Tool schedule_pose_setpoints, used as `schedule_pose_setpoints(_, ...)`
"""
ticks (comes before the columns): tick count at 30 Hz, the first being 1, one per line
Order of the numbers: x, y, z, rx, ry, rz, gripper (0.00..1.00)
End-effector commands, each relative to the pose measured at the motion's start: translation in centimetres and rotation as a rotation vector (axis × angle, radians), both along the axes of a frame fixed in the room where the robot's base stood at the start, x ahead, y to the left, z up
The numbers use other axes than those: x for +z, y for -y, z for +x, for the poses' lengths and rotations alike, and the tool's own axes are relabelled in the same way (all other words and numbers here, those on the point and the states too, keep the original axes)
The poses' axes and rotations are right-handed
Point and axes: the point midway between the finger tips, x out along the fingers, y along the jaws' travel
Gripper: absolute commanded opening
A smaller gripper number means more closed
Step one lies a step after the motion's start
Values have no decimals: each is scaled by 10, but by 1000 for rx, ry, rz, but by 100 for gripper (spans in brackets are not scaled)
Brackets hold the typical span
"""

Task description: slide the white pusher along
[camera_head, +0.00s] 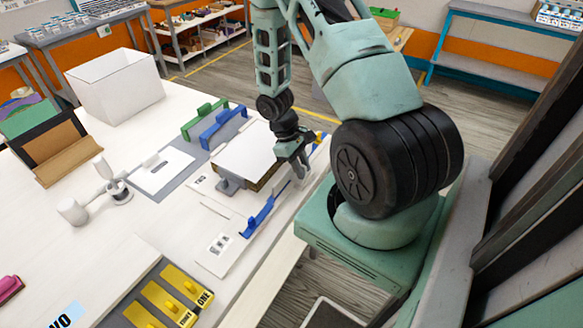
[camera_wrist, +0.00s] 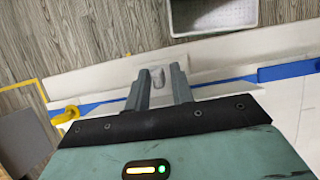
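My gripper (camera_head: 300,170) points down at the table's right edge, beside the paper-topped block. In the wrist view, its two fingers (camera_wrist: 159,71) are apart. A small pale grey-white knob, which looks like the white pusher (camera_wrist: 157,77), shows between the fingertips, with no clear contact on either side. It sits by a long white strip and a blue rail (camera_wrist: 104,106). In the head view the pusher is hidden by my gripper or too small to make out.
A blue handled piece (camera_head: 258,217) lies nearer along the same edge. A paper-topped block (camera_head: 246,155) stands left of my gripper. Green (camera_head: 203,120) and blue (camera_head: 224,127) handled pieces and a white open box (camera_head: 116,85) are farther back. Floor lies beyond the edge.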

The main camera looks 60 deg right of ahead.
Motion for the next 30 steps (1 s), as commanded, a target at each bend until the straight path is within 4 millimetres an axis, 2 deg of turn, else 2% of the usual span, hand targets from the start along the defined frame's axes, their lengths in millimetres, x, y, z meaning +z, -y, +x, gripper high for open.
schedule_pose_setpoints(1,-13,0,1,-4,13,5,25)
schedule_pose_setpoints(2,-11,0,1,-4,13,5,25)
schedule_pose_setpoints(17,40,-2,0,-1,9,7,25)
schedule_pose_setpoints(30,42,-2,-1,0,6,7,25)
